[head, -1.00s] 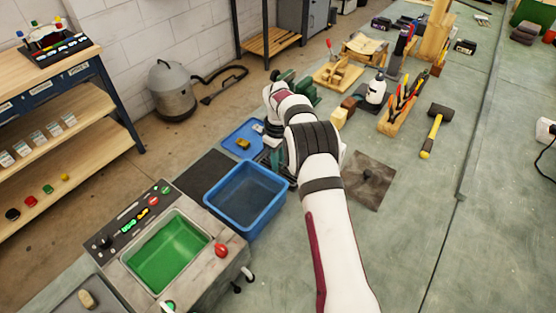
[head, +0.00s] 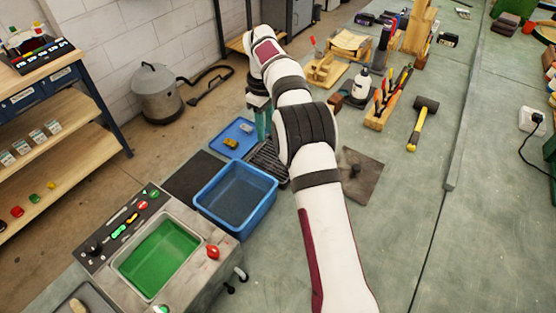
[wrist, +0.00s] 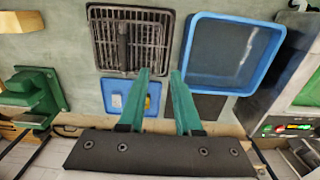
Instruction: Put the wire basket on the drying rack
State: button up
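My gripper (wrist: 160,73) is open, with two green fingers apart and nothing between them. In the head view my gripper (head: 263,128) hangs above the bench near the blue tray. The drying rack (wrist: 101,36) is a black slatted grid, ahead and left of the fingertips in the wrist view. It is partly hidden behind my arm in the head view (head: 266,160). A smaller dark wire shape with a narrow upright bar, seemingly the wire basket (wrist: 124,48), lies within the rack's outline. I cannot tell its height or exact edges. The fingers appear apart from it.
A blue tub (head: 245,215) with clear liquid stands beside the rack. A machine with a green-filled basin (head: 158,258) is at front left. A dark plate (head: 361,176), a bottle (head: 361,87) and tools stand to the right.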

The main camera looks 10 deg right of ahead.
jog(key=s+a+r+m+y, duration=0.1)
jog(key=s+r+m, duration=0.4)
jog(key=s, duration=0.6)
jog(key=s+r+m, duration=0.3)
jog(key=s+r, duration=0.3)
jog(key=s, duration=0.4)
jog(key=s+f+m, duration=0.2)
jog(key=s+m, duration=0.1)
jog(key=s, duration=0.7)
jog(key=s+a+f+m, duration=0.1)
jog(key=s+f+m, duration=0.2)
jog(key=s, duration=0.7)
jog(key=shift+s+a+f+m+y, duration=0.15)
jog(key=shift+s+f+m+y, duration=0.15)
jog(key=shift+y, duration=0.1)
jog(key=shift+o, duration=0.2)
jog(key=shift+w, duration=0.1)
